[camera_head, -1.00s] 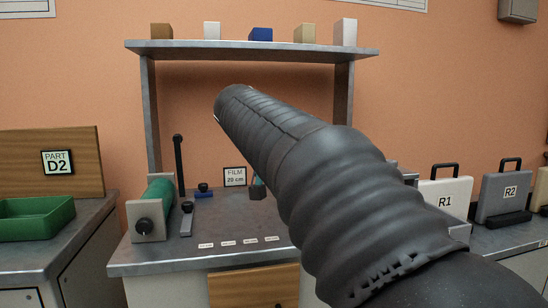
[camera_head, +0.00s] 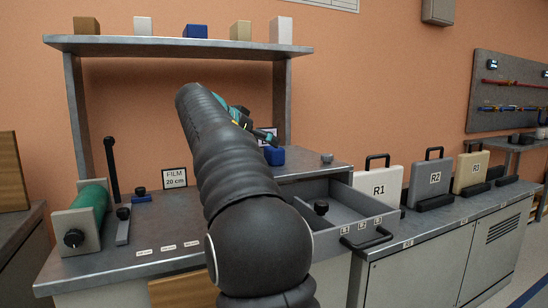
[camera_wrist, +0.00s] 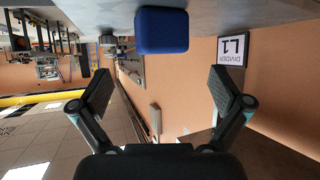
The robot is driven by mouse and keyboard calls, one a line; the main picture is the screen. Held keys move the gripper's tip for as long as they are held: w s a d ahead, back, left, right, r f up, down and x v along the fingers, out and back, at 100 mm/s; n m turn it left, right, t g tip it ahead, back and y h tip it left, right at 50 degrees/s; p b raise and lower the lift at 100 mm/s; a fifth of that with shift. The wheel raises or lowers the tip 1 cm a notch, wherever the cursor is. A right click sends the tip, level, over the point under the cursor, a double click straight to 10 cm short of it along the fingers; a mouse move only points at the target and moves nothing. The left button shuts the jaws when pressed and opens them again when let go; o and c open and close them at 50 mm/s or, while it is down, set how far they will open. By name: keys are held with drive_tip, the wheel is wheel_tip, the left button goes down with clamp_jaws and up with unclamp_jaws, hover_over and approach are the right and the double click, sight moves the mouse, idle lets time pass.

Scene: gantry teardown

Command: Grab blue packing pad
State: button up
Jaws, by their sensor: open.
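A blue block (camera_head: 274,156), which looks like the packing pad, sits on the bench top just below and beyond my gripper (camera_head: 262,134) in the head view. In the wrist view, which is upside down, the blue pad (camera_wrist: 162,30) rests on the grey bench surface near the top edge. My gripper (camera_wrist: 160,92) is open and empty, with its two fingers spread wide. The pad lies sideways between the finger lines but higher in the picture, apart from both fingertips. In the head view my arm hides part of the bench and most of the gripper.
A shelf (camera_head: 170,44) above holds several blocks, one also blue (camera_head: 195,31). An open drawer (camera_head: 345,208) is right of my arm. A film roll (camera_head: 90,214) and sign (camera_head: 174,178) are left. An inverted divider sign (camera_wrist: 233,52) stands beside the pad.

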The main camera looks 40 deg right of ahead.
sight(272, 148)
drive_tip(key=shift+x, duration=3.2)
drive_tip(key=shift+a+f, duration=0.1)
drive_tip(key=c, duration=1.1)
